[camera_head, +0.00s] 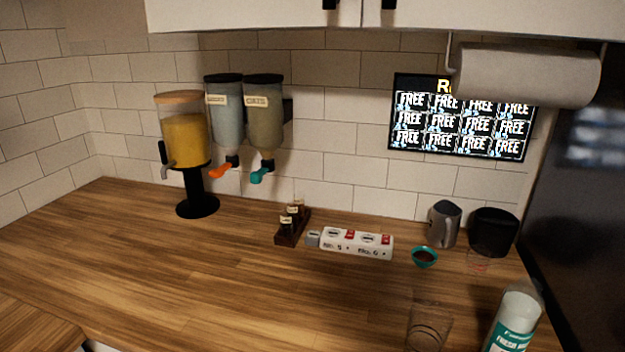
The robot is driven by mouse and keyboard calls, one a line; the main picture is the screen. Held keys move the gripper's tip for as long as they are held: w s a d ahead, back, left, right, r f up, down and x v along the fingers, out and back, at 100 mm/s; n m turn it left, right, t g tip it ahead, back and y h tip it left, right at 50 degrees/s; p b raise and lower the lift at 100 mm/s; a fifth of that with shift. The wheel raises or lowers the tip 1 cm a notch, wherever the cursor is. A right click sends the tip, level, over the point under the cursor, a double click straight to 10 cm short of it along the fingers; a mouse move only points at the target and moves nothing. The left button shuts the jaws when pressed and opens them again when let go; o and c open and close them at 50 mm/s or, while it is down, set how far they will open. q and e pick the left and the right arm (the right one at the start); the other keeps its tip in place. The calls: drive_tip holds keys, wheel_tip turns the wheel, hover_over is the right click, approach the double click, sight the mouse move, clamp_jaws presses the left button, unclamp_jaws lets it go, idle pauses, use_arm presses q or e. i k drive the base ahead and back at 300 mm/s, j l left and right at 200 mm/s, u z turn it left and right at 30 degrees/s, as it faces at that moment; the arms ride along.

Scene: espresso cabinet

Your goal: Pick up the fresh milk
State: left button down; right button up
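The fresh milk (514,322) is a white bottle with a teal label band reading "FRESH". It stands at the lower right of the wooden counter in the head view, and its base is cut off by the bottom edge. Neither of my grippers shows in this view, so their place relative to the bottle cannot be seen.
A clear glass (428,328) stands just left of the bottle. Behind are a teal bowl (424,257), a metal pitcher (443,224), a black container (492,232) and a power strip (350,243). Dispensers (185,140) stand left. The counter's left middle (150,265) is clear.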

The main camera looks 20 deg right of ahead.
sight(521, 307)
drive_tip(key=z, duration=1.85)
